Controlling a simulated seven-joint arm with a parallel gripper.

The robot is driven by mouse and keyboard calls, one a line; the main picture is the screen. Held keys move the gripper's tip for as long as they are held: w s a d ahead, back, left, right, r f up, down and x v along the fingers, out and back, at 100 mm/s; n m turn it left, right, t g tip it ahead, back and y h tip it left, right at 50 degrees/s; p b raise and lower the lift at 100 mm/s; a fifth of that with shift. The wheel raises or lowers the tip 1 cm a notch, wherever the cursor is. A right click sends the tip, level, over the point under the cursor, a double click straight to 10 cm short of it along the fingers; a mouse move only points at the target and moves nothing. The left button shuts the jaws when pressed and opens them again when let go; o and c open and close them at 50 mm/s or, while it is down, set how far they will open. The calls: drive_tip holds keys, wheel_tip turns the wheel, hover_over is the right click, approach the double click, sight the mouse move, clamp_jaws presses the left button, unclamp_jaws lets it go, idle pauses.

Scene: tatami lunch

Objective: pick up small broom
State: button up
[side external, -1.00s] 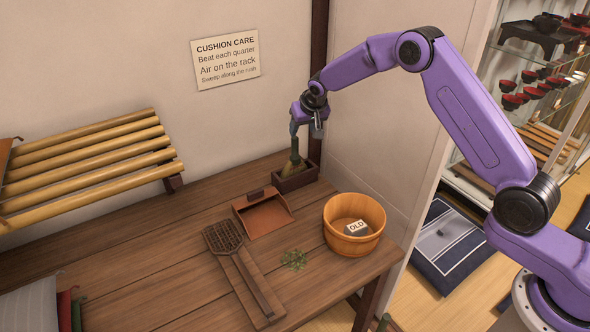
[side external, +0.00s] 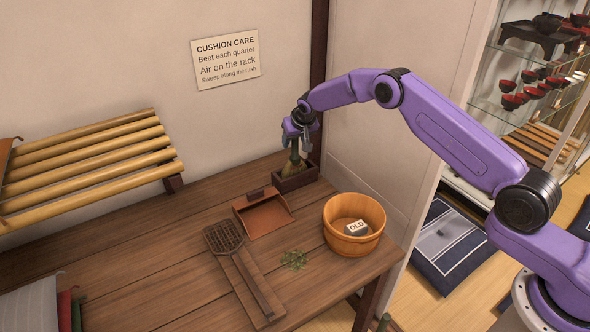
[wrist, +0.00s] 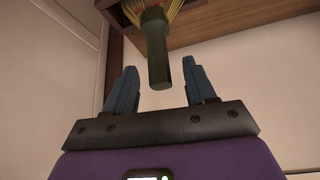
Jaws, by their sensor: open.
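The small broom (side external: 293,165) stands with its bristles down in a dark wooden box (side external: 296,180) at the back right of the table. In the wrist view its green handle (wrist: 157,58) points toward my gripper (wrist: 151,90), and the handle's end lies between the two blue fingers. The fingers are apart, with a gap on each side of the handle. In the side view my gripper (side external: 302,138) is at the top of the broom, and it partly hides the handle.
A brown dustpan (side external: 262,218) lies in front of the box. A wooden tub (side external: 352,243) holds an "OLD" block. The wall is close behind the box.

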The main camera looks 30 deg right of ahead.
drive_tip(key=shift+w+f, duration=0.1)
drive_tip(key=shift+f, duration=0.1)
clamp_jaws()
idle(0.3)
